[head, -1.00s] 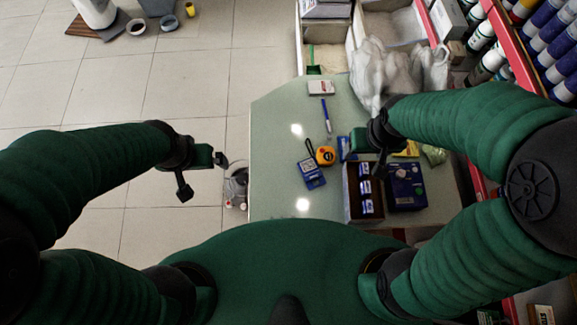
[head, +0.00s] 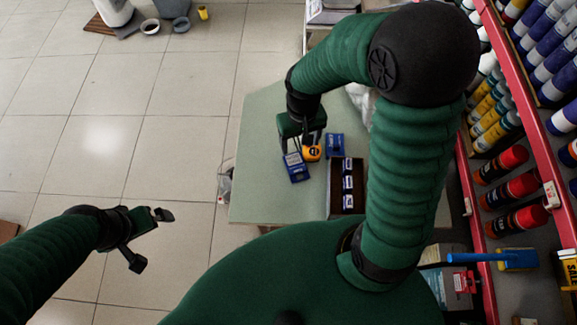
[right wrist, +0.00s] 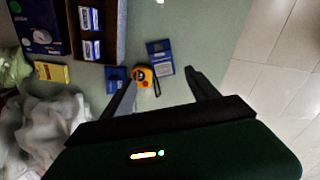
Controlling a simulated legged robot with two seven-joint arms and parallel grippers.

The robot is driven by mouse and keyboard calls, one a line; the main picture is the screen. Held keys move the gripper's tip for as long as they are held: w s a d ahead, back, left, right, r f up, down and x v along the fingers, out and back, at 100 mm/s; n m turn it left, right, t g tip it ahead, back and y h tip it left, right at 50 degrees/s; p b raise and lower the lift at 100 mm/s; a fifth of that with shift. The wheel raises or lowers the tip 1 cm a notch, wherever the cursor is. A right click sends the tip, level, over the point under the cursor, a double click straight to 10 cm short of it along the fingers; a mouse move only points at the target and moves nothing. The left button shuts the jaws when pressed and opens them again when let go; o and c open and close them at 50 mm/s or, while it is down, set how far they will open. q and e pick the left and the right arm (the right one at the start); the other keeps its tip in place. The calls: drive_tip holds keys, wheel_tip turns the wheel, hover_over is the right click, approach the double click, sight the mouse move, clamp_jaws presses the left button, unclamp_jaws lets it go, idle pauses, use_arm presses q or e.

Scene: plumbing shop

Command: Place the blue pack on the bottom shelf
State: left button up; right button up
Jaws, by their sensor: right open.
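A flat blue pack (head: 296,168) lies on the pale green table (head: 258,190); it also shows in the right wrist view (right wrist: 160,58). A second blue pack (head: 334,146) lies beside the orange tape measure (head: 312,153), and it shows partly behind a finger in the right wrist view (right wrist: 115,75). My right gripper (head: 299,144) is open and empty above the first pack and the tape measure; its spread fingers show in the right wrist view (right wrist: 160,80). My left gripper (head: 152,240) is open and empty over the floor, left of the table.
An open dark box (head: 331,188) with several blue-white packs stands on the table. Red-edged shelves (head: 462,180) with several cans and bottles line the right side; my right arm hides part of them. In the right wrist view a yellow pack (right wrist: 52,72) lies near a grey bag (right wrist: 45,125).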

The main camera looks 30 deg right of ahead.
drive_tip(key=b, duration=0.2)
hover_over(297, 168)
drive_tip(key=f, duration=1.1)
drive_tip(key=shift+s+a+f, duration=0.2)
drive_tip(key=shift+a, duration=0.1)
drive_tip(key=shift+d+f, duration=0.15)
drive_tip(key=shift+f, duration=0.25)
drive_tip(key=f, duration=0.4)
drive_tip(key=shift+w+d+f, duration=0.1)
drive_tip(key=shift+d, duration=0.2)
drive_tip(key=shift+w+f, duration=0.1)
drive_tip(key=shift+f, duration=0.2)
drive_tip(key=shift+a, duration=0.15)
drive_tip(key=shift+r, duration=0.1)
drive_tip(key=shift+c, duration=1)
drive_tip(key=c, duration=0.9)
